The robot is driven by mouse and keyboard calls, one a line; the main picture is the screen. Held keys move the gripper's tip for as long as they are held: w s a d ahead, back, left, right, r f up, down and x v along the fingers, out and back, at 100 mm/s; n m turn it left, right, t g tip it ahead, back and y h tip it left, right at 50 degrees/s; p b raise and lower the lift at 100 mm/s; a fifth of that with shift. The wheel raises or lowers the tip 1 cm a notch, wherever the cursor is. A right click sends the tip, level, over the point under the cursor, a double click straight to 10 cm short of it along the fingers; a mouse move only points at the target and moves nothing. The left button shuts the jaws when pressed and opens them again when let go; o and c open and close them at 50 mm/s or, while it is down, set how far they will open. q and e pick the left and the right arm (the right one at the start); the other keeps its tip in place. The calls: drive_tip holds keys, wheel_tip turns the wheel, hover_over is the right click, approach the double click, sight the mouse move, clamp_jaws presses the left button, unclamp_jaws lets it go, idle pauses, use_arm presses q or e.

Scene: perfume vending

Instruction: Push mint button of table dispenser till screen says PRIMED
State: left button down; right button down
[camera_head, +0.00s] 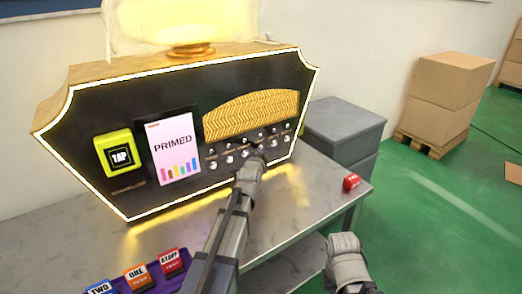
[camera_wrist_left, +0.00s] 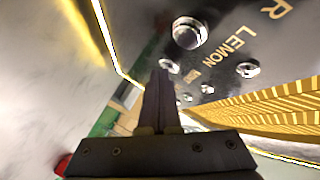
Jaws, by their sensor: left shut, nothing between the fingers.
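The table dispenser (camera_head: 110,192) is a black-faced cabinet with a lit edge. Its pink screen (camera_head: 172,148) reads PRIMED above coloured bars. Two rows of small silver buttons sit below the gold grille. In the left wrist view a large silver button (camera_wrist_left: 189,32) is near the LEMON label, and a smaller label, seemingly MINT, lies farther along. My left gripper (camera_head: 256,158) is shut and empty at the right part of the button rows. In the left wrist view its fingertips (camera_wrist_left: 160,74) are close to a button (camera_wrist_left: 169,66); contact cannot be told.
A yellow-green TAP block (camera_head: 119,154) is on the panel's left. ONE (camera_head: 138,277), TWO and STAFF blocks sit in a purple holder at the table's front. A red block (camera_head: 351,181) lies near the table's right edge. A grey cabinet (camera_head: 343,128) stands behind; boxes are farther right.

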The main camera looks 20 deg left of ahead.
idle(0.3)
use_arm(q)
drive_tip(key=shift+s+d, duration=0.55)
drive_tip(key=shift+d, duration=0.15)
drive_tip(key=shift+s+d, duration=0.8)
drive_tip(key=shift+d, duration=0.2)
drive_tip(key=shift+s+d, duration=0.75)
drive_tip(key=shift+d, duration=0.2)
